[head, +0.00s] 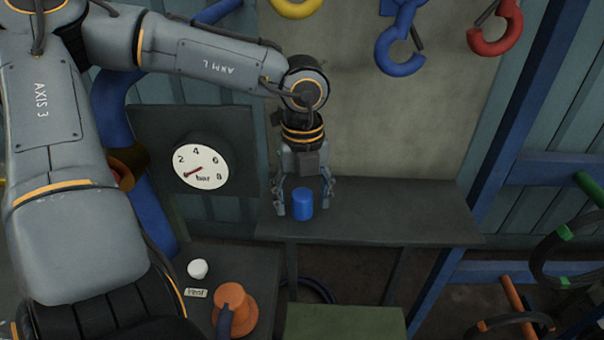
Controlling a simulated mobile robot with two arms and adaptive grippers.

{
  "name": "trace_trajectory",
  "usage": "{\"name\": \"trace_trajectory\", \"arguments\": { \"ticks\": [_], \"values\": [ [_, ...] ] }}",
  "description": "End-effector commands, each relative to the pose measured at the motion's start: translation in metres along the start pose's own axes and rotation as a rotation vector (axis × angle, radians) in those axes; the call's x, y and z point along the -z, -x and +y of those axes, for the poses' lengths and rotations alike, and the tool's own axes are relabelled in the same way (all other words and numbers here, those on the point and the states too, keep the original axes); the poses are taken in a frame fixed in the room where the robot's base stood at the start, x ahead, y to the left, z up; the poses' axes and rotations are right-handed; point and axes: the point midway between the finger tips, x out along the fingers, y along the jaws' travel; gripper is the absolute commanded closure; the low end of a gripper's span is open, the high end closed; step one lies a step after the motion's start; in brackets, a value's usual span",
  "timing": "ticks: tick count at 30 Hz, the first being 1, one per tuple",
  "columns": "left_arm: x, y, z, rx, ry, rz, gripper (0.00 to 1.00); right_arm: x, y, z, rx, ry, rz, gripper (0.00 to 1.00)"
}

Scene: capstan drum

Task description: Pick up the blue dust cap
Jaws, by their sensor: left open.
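The blue dust cap (302,204) is a short blue cylinder standing upright on a dark shelf (410,212), near the shelf's left end. My left gripper (303,208) points down at the cap from above and behind. Its two fingers are apart, one on the left of the cap and one on its right. A gap seems to show on the left; whether either finger touches the cap is hard to tell. My right gripper is not in this view.
A pressure gauge (201,166) sits left of the shelf. Below it are a white knob (197,268) and an orange capstan-like part (235,305). Blue (400,55), red (494,35) and yellow hooks hang above. The shelf right of the cap is clear.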

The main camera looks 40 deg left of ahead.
Motion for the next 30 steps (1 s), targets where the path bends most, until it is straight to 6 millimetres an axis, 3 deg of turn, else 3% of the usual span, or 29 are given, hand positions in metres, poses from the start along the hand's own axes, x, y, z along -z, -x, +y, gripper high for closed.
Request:
{"name": "trace_trajectory", "arguments": {
  "ticks": [5,12,30],
  "values": [
    [0.0000,-0.0001,0.0000,0.000,0.000,0.000,0.33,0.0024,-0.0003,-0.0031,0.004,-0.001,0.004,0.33],
    [0.0000,0.0001,0.0001,-0.001,0.000,0.000,0.81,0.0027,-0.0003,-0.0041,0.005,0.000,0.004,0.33],
    [-0.0059,0.0044,0.0022,0.000,0.002,0.000,0.83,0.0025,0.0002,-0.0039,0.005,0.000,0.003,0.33]
  ]
}}
